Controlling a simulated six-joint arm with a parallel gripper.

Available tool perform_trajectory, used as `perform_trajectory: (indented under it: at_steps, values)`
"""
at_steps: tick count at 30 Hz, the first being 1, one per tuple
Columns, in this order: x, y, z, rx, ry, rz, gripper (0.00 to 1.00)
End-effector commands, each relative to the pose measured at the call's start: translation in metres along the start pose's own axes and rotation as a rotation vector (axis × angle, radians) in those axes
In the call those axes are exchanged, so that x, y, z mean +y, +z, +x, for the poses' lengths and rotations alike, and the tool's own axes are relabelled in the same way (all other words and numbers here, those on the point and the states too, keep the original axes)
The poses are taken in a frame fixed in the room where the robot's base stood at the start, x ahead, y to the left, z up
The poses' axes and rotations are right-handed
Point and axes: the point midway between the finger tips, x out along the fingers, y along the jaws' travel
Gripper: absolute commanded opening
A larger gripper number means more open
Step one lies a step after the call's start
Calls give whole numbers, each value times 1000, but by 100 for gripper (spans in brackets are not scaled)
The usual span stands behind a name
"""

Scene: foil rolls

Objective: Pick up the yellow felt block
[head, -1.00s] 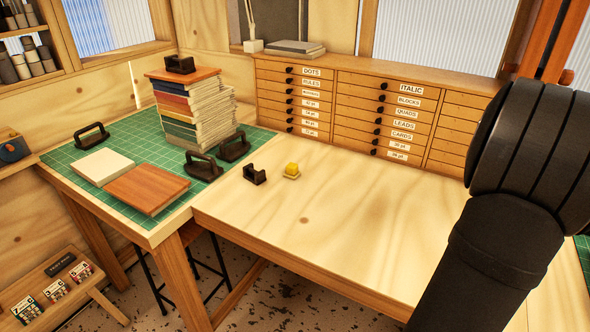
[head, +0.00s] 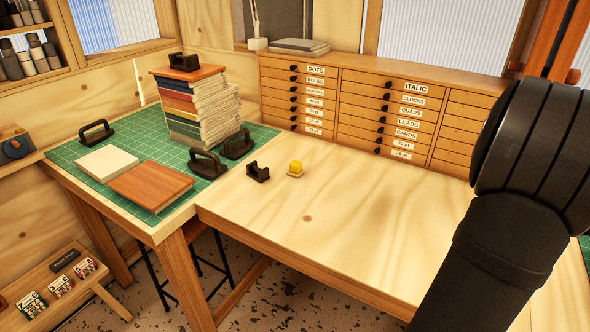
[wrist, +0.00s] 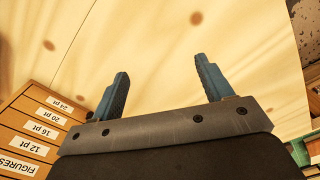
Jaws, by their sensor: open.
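Pale wood lies beyond the fingertips. The block is not in the wrist view. In the head view my black arm fills the right side, and the gripper is not visible there.
A tall stack of books (head: 197,110) stands on the green mat (head: 75,150) at the left, with black-handled tools, a white slab (head: 107,162) and a brown board (head: 150,187). A labelled drawer cabinet (head: 365,120) lines the back. The wooden tabletop (head: 350,235) is mostly clear.

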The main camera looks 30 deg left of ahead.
Motion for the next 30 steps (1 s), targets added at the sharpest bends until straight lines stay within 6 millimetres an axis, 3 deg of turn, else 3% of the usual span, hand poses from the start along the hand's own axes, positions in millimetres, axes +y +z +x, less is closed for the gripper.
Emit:
perform_trajectory:
  at_steps: [2, 5, 13, 17, 20, 23, 26, 30]
  values:
    - [0, 0, 0, 0, 0, 0, 72]
    - [0, 0, 0, 0, 0, 0, 57]
    - [0, -1, 0, 1, 0, -1, 56]
    - [2, -26, -2, 19, 4, -27, 56]
    - [3, -76, -4, 54, 7, -77, 56]
    - [-4, -146, -9, 106, 9, -144, 56]
    - [-21, -220, -14, 162, 2, -215, 56]
    - [-62, -319, -20, 239, -19, -316, 56]
